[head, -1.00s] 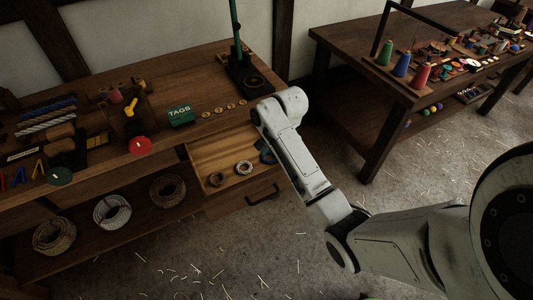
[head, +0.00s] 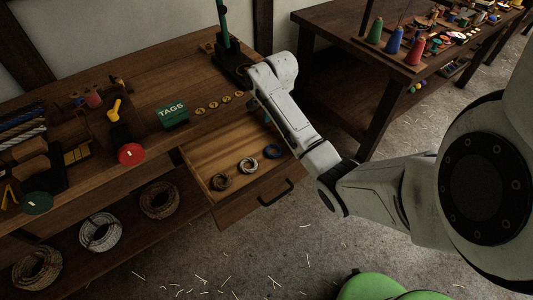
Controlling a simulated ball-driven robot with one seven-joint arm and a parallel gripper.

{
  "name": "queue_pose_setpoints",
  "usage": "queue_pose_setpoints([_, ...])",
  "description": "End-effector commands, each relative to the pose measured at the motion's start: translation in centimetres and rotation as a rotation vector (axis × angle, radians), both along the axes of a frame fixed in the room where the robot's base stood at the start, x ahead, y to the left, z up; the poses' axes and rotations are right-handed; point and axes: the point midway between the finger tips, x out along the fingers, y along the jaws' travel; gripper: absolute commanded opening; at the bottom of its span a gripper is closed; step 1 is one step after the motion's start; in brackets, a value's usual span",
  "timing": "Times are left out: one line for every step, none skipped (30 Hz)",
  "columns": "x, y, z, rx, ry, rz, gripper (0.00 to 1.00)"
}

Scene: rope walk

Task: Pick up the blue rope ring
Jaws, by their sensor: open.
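The blue rope ring (head: 272,151) lies in the open wooden drawer (head: 215,160) of the workbench, towards its right side. A pale rope ring (head: 249,165) lies to its left, and a brown rope ring (head: 221,182) lies further left. The blue ring shows whole, just left of my arm link, which covers the drawer's back right corner. My arm reaches over from the right.
The workbench top carries a green TAGS box (head: 173,113), a red disc (head: 131,154) and a green disc (head: 37,203). Several rope coils (head: 100,232) sit on the lower shelf. A second table (head: 350,60) stands at the back right. Straw-strewn floor is open in front.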

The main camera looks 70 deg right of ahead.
Motion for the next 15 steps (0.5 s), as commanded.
queue_pose_setpoints([0.0, -0.1, -0.9, 0.000, 0.000, -0.002, 1.00])
queue_pose_setpoints([0.0, -0.1, -1.1, -0.001, 0.001, -0.002, 1.00])
queue_pose_setpoints([0.0, -0.1, -1.3, 0.000, 0.001, -0.003, 1.00])
queue_pose_setpoints([-0.1, -0.1, -1.4, 0.000, 0.001, -0.004, 1.00])
queue_pose_setpoints([-0.1, -0.1, -1.6, 0.000, 0.001, -0.004, 1.00])
queue_pose_setpoints([-0.1, -0.1, -1.9, 0.001, 0.002, -0.005, 1.00])
queue_pose_setpoints([-0.1, -0.1, -2.3, 0.002, 0.003, -0.005, 1.00])
queue_pose_setpoints([-0.1, -0.1, -2.7, 0.002, 0.003, -0.004, 1.00])
queue_pose_setpoints([-0.1, -0.1, -3.3, 0.002, 0.003, -0.005, 1.00])
queue_pose_setpoints([-0.2, -0.1, -3.8, 0.003, 0.004, -0.005, 1.00])
queue_pose_setpoints([-0.2, 0.0, -4.3, 0.003, 0.004, -0.005, 1.00])
queue_pose_setpoints([-0.1, 0.0, -4.8, 0.002, 0.003, -0.004, 1.00])
queue_pose_setpoints([-0.1, -0.1, -5.3, 0.002, 0.003, -0.004, 1.00])
queue_pose_setpoints([-0.1, -0.1, -5.6, 0.002, 0.003, -0.004, 1.00])
queue_pose_setpoints([-0.1, -0.1, -6.0, 0.002, 0.003, -0.004, 1.00])
